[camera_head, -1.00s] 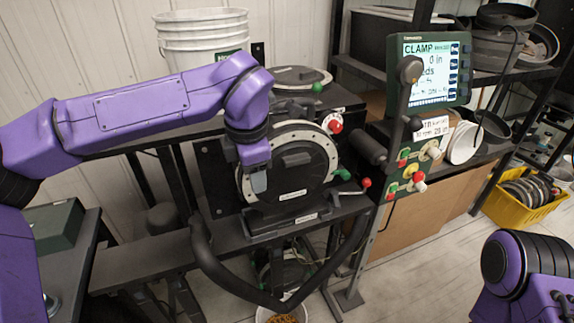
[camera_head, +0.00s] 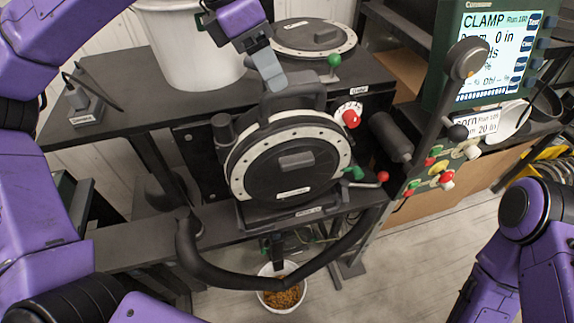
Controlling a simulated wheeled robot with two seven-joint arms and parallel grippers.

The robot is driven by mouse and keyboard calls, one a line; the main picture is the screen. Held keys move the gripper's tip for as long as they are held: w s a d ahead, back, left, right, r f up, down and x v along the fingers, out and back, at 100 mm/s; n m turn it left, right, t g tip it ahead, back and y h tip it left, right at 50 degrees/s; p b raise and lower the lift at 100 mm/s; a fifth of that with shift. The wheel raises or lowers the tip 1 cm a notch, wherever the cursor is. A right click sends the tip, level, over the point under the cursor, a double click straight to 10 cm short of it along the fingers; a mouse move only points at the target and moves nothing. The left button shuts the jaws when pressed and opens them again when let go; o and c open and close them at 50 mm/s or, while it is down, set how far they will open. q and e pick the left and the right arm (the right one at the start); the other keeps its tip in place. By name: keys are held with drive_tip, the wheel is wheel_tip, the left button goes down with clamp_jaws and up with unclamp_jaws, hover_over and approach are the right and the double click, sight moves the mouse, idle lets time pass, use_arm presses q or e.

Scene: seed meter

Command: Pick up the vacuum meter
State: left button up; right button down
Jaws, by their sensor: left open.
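The vacuum meter (camera_head: 283,174) is a black round housing with a pale dotted ring, mounted upright on the black stand in the middle of the camera_head view. A thick black handle-like part (camera_head: 291,98) rises at its top. My left gripper (camera_head: 270,74) points down just above and behind that part, with its grey fingers close to it. It is open and holds nothing. I cannot tell whether the fingers touch the meter. My right arm shows at the lower right, but its gripper is out of view.
A second black disc (camera_head: 308,36) with a pale rim lies on the bench behind. A white bucket (camera_head: 188,45) stands at the back left. The display (camera_head: 493,54) and a knobbed lever panel (camera_head: 437,166) stand to the right. A bowl of seeds (camera_head: 283,290) is below.

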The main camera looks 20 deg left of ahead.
sight(286, 92)
use_arm(q)
drive_tip(key=shift+s+d+f+p, duration=0.1)
drive_tip(key=shift+d+f+p, duration=0.45)
drive_tip(key=shift+f, duration=0.35)
drive_tip(key=w+f, duration=0.1)
drive_tip(key=f, duration=0.1)
drive_tip(key=w+d+f+p, duration=0.1)
drive_tip(key=f, duration=0.1)
drive_tip(key=shift+w+d, duration=0.15)
drive_tip(key=shift+d, duration=0.05)
drive_tip(key=shift+s+r, duration=0.1)
drive_tip(key=shift+s, duration=0.4)
drive_tip(key=c, duration=0.9)
drive_tip(key=shift+a, duration=0.1)
clamp_jaws()
